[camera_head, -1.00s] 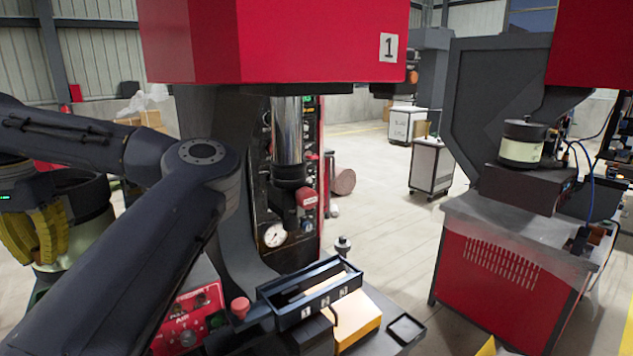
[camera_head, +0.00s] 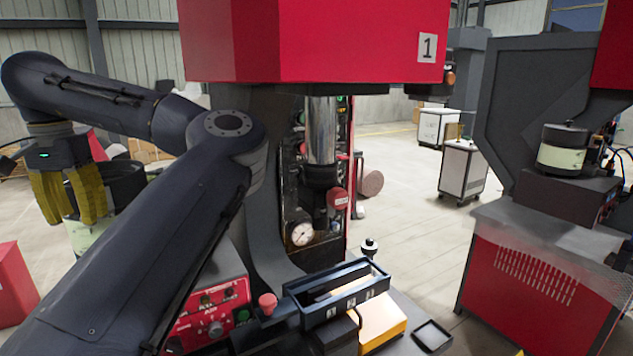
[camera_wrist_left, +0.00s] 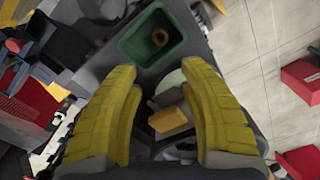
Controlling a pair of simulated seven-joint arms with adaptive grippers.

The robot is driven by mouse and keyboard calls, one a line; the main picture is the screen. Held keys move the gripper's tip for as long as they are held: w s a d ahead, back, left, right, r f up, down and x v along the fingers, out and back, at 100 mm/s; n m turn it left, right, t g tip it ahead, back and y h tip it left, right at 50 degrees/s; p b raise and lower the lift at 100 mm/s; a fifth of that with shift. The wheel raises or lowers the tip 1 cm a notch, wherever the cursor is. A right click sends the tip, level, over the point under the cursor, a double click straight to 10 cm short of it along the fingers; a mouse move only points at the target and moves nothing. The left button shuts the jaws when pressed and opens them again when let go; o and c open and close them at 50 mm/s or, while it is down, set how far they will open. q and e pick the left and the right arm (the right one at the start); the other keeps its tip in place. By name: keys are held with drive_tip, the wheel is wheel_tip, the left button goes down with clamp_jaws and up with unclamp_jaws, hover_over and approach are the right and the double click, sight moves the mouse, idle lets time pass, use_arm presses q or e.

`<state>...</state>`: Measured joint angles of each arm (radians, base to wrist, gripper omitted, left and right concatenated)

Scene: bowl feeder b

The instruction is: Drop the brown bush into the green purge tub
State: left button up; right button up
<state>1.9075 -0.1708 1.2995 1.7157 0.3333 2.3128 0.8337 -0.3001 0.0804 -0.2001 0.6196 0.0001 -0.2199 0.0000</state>
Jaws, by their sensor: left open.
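The green purge tub (camera_wrist_left: 137,50) shows near the top of the left wrist view, just beyond my fingertips. A brown ring, the brown bush (camera_wrist_left: 160,37), lies inside it, apart from my fingers. My left gripper (camera_wrist_left: 160,78) has its yellow fingers spread wide with nothing held between them. In the head view my left gripper (camera_head: 72,215) hangs at the left, pointing down, beside a dark-rimmed round bowl (camera_head: 122,186). The tub and the bush cannot be made out in the head view. My right gripper is not seen.
A red press (camera_head: 315,45) marked 1 stands in the middle, with a dark slotted tray (camera_head: 340,290) at its foot. A small black square tray (camera_head: 433,336) lies to its right. A red box (camera_head: 14,284) stands at the far left.

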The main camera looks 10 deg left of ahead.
use_arm(q)
drive_tip(key=shift+r, duration=1)
drive_tip(key=shift+s, duration=0.1)
